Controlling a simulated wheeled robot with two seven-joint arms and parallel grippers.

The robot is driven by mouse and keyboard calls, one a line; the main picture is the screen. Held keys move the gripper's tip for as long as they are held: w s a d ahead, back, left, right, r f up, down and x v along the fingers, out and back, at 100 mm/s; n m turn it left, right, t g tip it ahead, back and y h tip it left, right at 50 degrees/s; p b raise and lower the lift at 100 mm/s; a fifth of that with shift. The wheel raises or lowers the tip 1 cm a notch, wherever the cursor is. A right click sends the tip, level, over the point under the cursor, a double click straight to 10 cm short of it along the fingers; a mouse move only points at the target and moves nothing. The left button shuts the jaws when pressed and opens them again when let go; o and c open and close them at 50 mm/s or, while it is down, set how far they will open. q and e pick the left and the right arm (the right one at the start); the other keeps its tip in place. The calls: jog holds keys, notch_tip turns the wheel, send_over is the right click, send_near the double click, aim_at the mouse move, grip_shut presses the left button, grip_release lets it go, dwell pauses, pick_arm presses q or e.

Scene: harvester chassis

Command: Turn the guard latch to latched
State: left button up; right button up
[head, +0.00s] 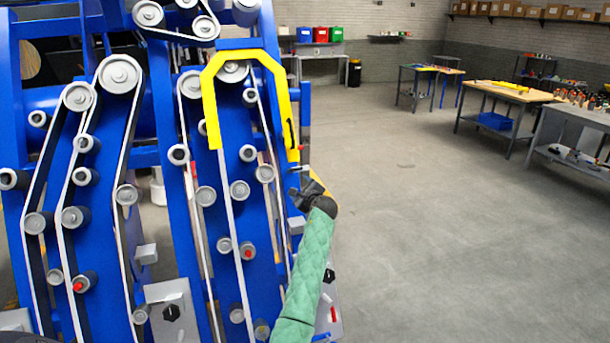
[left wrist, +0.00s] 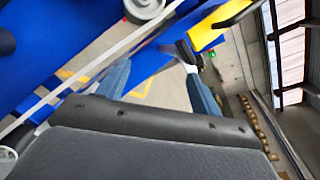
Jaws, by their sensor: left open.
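The yellow guard (head: 209,105) is an angular hoop over the belts and rollers of the blue chassis, with a dark handle (head: 289,133) on its right leg. A small red and grey part shows at the foot of that leg, close to my gripper; I cannot tell for certain whether it is the latch or how it is turned. My left gripper (head: 299,184) is just below that foot. In the left wrist view its two blue-grey fingers (left wrist: 152,60) are apart with nothing between them. The yellow guard (left wrist: 204,36) is just beyond the right fingertip. My right gripper is not in view.
The blue chassis (head: 272,215) with belts and several rollers fills the left side. Open concrete floor lies to the right. Workbenches (head: 510,92) stand along the right and back, well away from my arm.

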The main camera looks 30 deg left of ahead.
aim_at(298, 170)
pick_arm(q)
jog(key=w+a+m+p, duration=0.1)
jog(key=w+m, duration=0.1)
jog(key=m, duration=0.1)
jog(key=w+a+r+m+t, duration=0.1)
jog(key=w+m, duration=0.1)
jog(key=m, duration=0.1)
jog(key=w+a+r+m+t+p, duration=0.1)
jog(key=m, duration=0.2)
jog(key=shift+w+a+r+m+p, duration=0.25)
jog(key=shift+w+a+m+p, duration=0.05)
jog(key=shift+w+a+m, duration=0.1)
jog(key=shift+w+a+f, duration=0.15)
jog(key=shift+w+a, duration=0.3)
jog(key=shift+a, duration=0.1)
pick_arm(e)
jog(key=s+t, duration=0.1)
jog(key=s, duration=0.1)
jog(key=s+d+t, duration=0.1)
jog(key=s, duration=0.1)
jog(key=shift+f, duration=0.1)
pick_arm(q)
jog(key=c, duration=1)
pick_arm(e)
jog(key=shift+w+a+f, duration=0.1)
